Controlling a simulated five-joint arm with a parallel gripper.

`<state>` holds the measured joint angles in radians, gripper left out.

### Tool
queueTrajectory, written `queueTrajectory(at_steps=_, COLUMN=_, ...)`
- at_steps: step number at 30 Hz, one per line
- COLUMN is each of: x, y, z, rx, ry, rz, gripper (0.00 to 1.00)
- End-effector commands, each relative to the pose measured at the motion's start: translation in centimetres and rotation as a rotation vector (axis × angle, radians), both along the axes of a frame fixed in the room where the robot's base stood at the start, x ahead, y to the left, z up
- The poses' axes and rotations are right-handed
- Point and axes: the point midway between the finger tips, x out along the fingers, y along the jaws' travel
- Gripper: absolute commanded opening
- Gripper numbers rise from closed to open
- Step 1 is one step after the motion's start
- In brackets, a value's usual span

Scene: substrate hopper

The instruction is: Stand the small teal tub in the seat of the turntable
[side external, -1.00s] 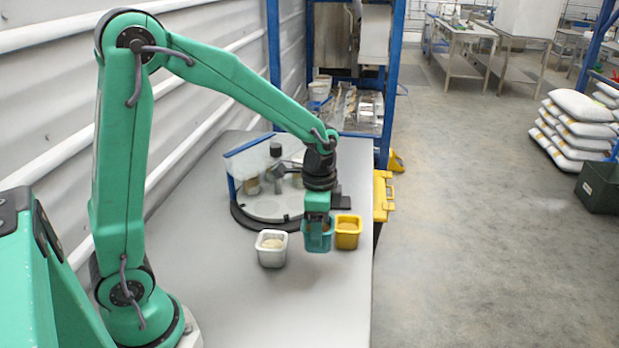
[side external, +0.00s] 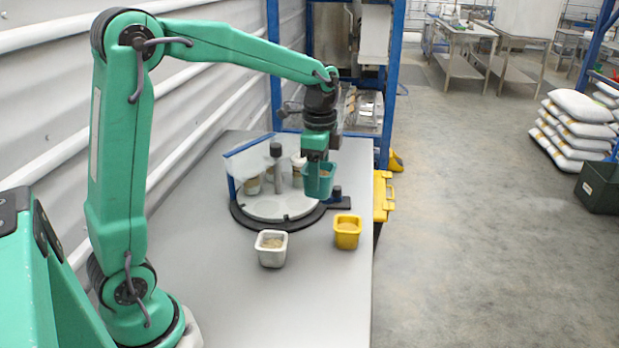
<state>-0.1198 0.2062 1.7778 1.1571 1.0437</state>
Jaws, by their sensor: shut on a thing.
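The small teal tub (side external: 319,184) is upright in my gripper (side external: 318,164), which is shut on it. It is held up in the air, and in the picture it overlaps the right edge of the turntable. The turntable (side external: 262,210) is a round pale disc with a dark rim, lying on the bench. A post stands at its middle, and a pale panel with a blue edge stands along its back left. The seat cannot be made out clearly.
A white tub (side external: 271,258) and a yellow tub (side external: 347,240) with tan contents stand on the grey bench (side external: 310,300) in front of the turntable. A yellow case (side external: 382,196) is by the bench's right edge. The near bench is clear.

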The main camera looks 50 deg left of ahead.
Motion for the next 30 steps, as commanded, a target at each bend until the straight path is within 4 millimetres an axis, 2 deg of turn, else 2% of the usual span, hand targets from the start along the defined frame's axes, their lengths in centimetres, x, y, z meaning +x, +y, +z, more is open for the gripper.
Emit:
queueTrajectory(at_steps=6, x=2.5, y=5.2, z=0.0, rx=0.0, ry=0.0, rz=-0.125, gripper=0.39)
queueTrajectory(at_steps=15, x=4.5, y=11.7, z=-0.2, rx=0.0, ry=0.0, rz=-0.288, gripper=0.39)
queueTrajectory(at_steps=25, x=5.0, y=15.9, z=-0.6, rx=0.0, ry=0.0, rz=-0.386, gripper=0.39)
queueTrajectory(at_steps=30, x=5.0, y=15.6, z=-3.0, rx=-0.001, ry=0.002, rz=-0.386, gripper=0.39)
